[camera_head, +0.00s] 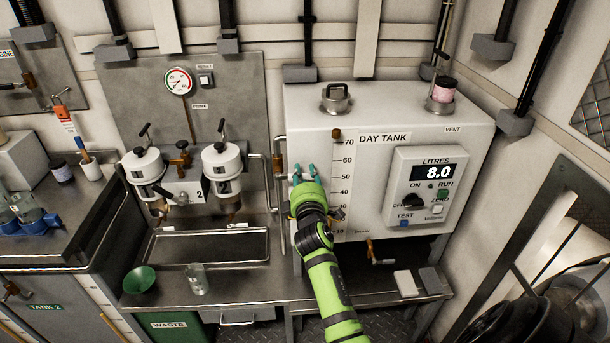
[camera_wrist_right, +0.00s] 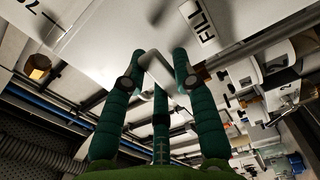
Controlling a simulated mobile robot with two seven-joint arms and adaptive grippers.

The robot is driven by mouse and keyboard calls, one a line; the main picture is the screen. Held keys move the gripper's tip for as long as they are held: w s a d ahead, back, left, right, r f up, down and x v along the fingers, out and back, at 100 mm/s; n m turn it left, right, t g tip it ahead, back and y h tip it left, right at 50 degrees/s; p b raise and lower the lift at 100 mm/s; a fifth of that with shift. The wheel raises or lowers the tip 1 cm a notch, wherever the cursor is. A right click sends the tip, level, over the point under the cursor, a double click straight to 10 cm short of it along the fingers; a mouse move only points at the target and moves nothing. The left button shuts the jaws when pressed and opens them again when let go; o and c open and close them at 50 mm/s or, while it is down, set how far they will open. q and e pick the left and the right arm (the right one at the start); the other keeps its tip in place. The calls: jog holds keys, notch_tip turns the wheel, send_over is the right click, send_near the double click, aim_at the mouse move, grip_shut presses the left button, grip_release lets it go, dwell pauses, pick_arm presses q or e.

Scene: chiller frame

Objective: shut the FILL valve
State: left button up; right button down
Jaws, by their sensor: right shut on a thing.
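The day tank (camera_head: 460,125) is a white box at the right of the bench. In the right wrist view the FILL label (camera_wrist_right: 201,23) is on the white tank face, just beyond the fingers. A pale bent lever (camera_wrist_right: 158,70) sits between the fingertips of my right gripper (camera_wrist_right: 160,72), which are closed around it. In the head view the gripper hides the FILL valve, and its exact angle cannot be told. My left gripper is out of view.
The LITRES panel (camera_head: 428,195) on the tank reads 8.0. A vertical pipe (camera_head: 280,170) runs close to the left of my gripper. A green funnel (camera_head: 139,280) and a glass (camera_head: 197,279) stand on the bench.

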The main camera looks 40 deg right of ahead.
jog(key=c, duration=1.1)
grip_release()
jog(key=shift+a+f, duration=0.1)
jog(key=shift+f, duration=0.1)
jog(key=shift+o, duration=0.7)
jog(key=shift+w+f, duration=0.15)
jog(key=shift+s, duration=0.2)
jog(key=v, duration=0.7)
jog(key=shift+s, duration=0.15)
